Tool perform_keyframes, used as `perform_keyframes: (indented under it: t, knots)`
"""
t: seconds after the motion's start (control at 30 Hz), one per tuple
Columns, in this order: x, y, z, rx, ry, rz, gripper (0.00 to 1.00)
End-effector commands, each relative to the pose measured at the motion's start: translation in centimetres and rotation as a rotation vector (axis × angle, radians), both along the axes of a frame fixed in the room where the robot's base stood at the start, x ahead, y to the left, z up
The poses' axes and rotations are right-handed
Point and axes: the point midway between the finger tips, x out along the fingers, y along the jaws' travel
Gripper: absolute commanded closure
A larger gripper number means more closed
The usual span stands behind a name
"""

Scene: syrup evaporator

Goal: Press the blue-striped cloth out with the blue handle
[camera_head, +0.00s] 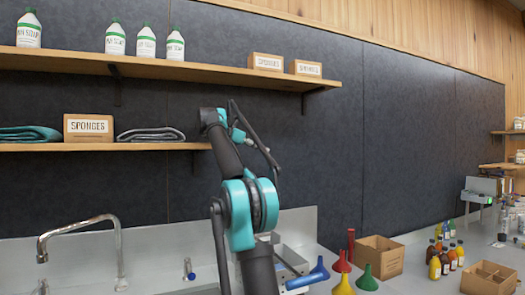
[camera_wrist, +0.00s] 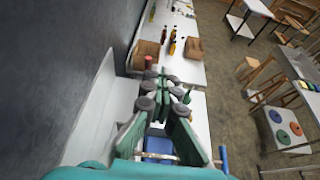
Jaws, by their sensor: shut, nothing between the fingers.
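A blue piece (camera_head: 310,275) shaped like a handle or funnel lies on the counter beside a grey metal fixture (camera_head: 289,259), right of my arm in the head view. In the wrist view a blue patch (camera_wrist: 159,146) shows beneath my fingers and an upright blue bar (camera_wrist: 224,160) stands to their right. I cannot tell which of these is the handle. I cannot make out a blue-striped cloth in either view. My gripper (camera_wrist: 162,76) is shut and empty above the counter, pointing along it. In the head view its fingers are not clear behind my arm.
A faucet (camera_head: 85,235) stands at the left. Red (camera_head: 342,263) and green (camera_head: 367,280) funnels, an open box (camera_head: 380,255) and several bottles stand on the counter to the right. Shelves (camera_head: 100,146) hold folded cloths and sponge boxes. A dark wall (camera_head: 320,160) runs behind.

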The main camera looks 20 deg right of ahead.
Motion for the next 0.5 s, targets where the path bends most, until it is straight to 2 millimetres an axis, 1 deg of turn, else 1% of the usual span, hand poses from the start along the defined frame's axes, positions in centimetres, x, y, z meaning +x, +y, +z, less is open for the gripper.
perform_keyframes:
  t: [0.13, 0.4, 0.5]
  knots:
    - [0.0, 0.0, 0.0, 0.0, 0.0, 0.0, 0.99]
    - [0.0, 0.0, 0.0, 0.0, 0.0, 0.0, 0.66]
    - [0.0, 0.0, 0.0, 0.0, 0.0, 0.0, 0.56]
